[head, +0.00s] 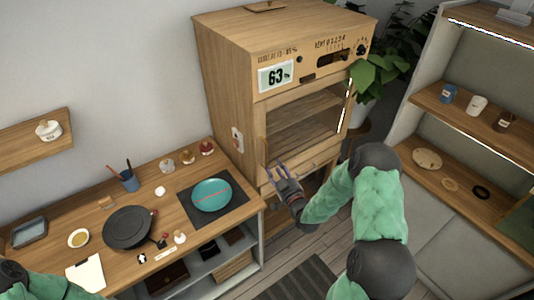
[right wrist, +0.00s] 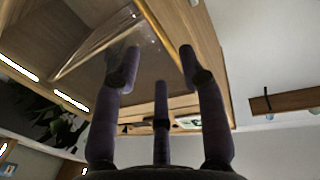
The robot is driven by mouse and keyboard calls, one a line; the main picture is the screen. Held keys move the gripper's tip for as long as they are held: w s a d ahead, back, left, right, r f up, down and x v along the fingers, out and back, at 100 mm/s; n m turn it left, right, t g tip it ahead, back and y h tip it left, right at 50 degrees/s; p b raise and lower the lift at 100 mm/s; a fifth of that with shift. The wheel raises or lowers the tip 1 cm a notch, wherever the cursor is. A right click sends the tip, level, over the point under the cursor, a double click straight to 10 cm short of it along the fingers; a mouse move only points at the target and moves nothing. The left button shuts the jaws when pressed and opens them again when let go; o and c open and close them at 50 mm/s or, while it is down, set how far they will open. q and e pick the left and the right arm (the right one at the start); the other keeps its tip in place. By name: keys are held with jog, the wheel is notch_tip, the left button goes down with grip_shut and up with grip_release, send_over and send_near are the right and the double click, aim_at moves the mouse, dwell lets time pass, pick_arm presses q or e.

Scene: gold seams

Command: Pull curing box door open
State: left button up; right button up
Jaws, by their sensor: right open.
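The curing box (head: 228,75) is a tall wooden cabinet with a 63% display on its front. Its glass door (head: 305,125) looks shut, with a shelf visible behind the pane; the pane also shows in the right wrist view (right wrist: 100,38). A thin upright handle (head: 265,150) is at the door's left edge. My right gripper (head: 277,174) is open and empty at the door's lower left corner, just below the handle. In the right wrist view, its spread fingers (right wrist: 160,68) point at the door front; contact cannot be told. My left gripper is out of view.
A workbench left of the box holds a teal plate (head: 211,194) on a dark mat, a black round pan (head: 128,228) and a blue cup (head: 129,181). Shelves (head: 470,115) with small jars stand at the right. A plant (head: 380,70) is beside the box.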

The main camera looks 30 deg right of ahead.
jog(key=w, duration=0.5)
jog(key=w+d, duration=0.1)
jog(key=w, duration=0.2)
jog(key=shift+w, duration=0.2)
grip_shut()
